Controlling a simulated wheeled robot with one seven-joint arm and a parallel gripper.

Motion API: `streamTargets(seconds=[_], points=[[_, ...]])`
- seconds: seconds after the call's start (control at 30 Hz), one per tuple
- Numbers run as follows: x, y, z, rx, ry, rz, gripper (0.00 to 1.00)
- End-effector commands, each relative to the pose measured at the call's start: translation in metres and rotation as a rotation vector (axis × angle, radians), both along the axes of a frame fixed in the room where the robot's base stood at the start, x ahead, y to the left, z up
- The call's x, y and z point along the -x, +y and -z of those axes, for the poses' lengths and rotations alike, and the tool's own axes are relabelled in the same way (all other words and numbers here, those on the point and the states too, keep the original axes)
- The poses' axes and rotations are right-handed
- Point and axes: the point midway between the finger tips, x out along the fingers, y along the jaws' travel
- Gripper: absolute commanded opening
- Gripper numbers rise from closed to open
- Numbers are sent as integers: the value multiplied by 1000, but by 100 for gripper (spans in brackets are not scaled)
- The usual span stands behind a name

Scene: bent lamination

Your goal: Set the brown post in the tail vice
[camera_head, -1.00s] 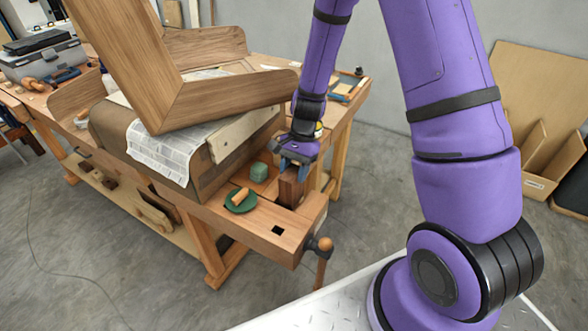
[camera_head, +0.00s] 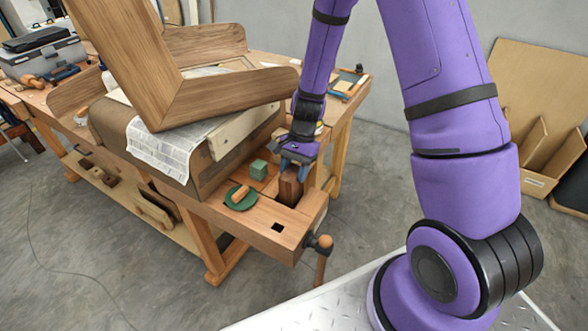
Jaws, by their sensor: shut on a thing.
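The brown post (camera_head: 290,188) is a short dark wooden block, upright at the right end of the workbench. My gripper (camera_head: 297,160) is shut on its upper part from above. The post stands in or just over the gap of the tail vice (camera_head: 311,211); I cannot tell whether its base touches the bottom. The vice has a dark screw with a wooden knob (camera_head: 325,241) and a handle at the bench end. The fingertips are partly hidden by the gripper body and the post.
Left of the post are a green block (camera_head: 259,169) and a green dish (camera_head: 240,199) with a wooden piece. A large bent wooden frame (camera_head: 150,85) rises over the bench, with newspaper (camera_head: 165,148) beneath. Cardboard boxes (camera_head: 540,150) stand at far right.

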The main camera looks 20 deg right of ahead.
Motion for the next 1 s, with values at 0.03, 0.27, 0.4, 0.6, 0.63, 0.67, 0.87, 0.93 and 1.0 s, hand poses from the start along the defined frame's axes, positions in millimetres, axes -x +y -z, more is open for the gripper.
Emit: streamTargets(seconds=[0.03, 0.27, 0.4, 0.6, 0.63, 0.67, 0.87, 0.93, 1.0], points=[[0, 0, 1, 0, 0, 0, 0], [0, 0, 5, 0, -2, -1, 0], [0, 0, 6, 0, -2, -1, 0], [0, 0, 6, 0, -2, -1, 0], [0, 0, 6, 0, -2, -1, 0], [0, 0, 6, 0, -2, -1, 0], [0, 0, 7, 0, -2, -1, 0], [0, 0, 8, 1, -1, -1, 0], [0, 0, 10, 0, 0, -1, 0]])
